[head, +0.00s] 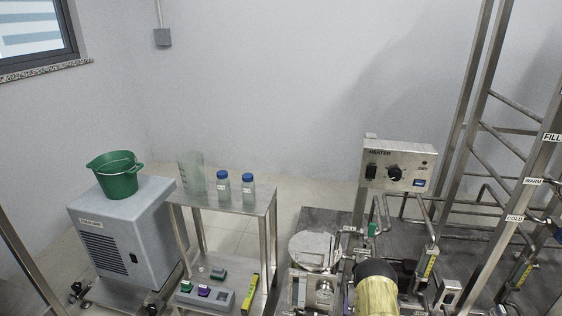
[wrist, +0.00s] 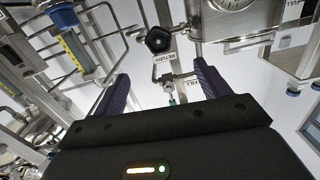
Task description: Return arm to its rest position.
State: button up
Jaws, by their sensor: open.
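My gripper (wrist: 158,85) shows in the wrist view with its two dark, ridged fingers spread wide apart. It is open, and nothing is held between the fingers.
The head view shows a steel heater box (head: 398,165), a pipe frame (head: 481,130) at right, and a yellow and black cylinder (head: 377,290) at bottom. A steel cart (head: 240,201) holds two blue-capped bottles and a beaker. A green bucket (head: 117,177) stands on a grey cabinet (head: 122,228).

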jog(key=w+a+r+g+y, duration=0.1)
jog(key=a+r+g, duration=0.1)
jog(key=r, duration=0.3)
jog(key=w+a+r+n+g+y, duration=0.1)
jog(key=a+r+g, duration=0.2)
jog(key=r, duration=0.3)
jog(key=w+a+r+g+y, duration=0.1)
jog(key=a+r+g, duration=0.1)
jog(key=r, duration=0.3)
jog(key=s+a+r+n+g+y, duration=0.1)
jog(key=s+a+r+g, duration=0.15)
jog(key=s+r, duration=0.4)
jog(key=s+a+r+n+g+p, duration=0.1)
jog(key=s+a+r+g, duration=0.2)
jog(key=s, duration=0.7)
jog(key=s+a+r+n+g+y, duration=0.1)
jog(key=s+a+r+g, duration=0.15)
jog(key=s+r, duration=0.45)
notch_tip(320, 180, up, 33)
jog(key=s+p, duration=0.1)
jog(key=p, duration=3.3)
jog(key=shift+a+f+t, duration=0.2)
jog(key=shift+a+t, duration=0.1)
jog(key=shift+a, duration=0.1)
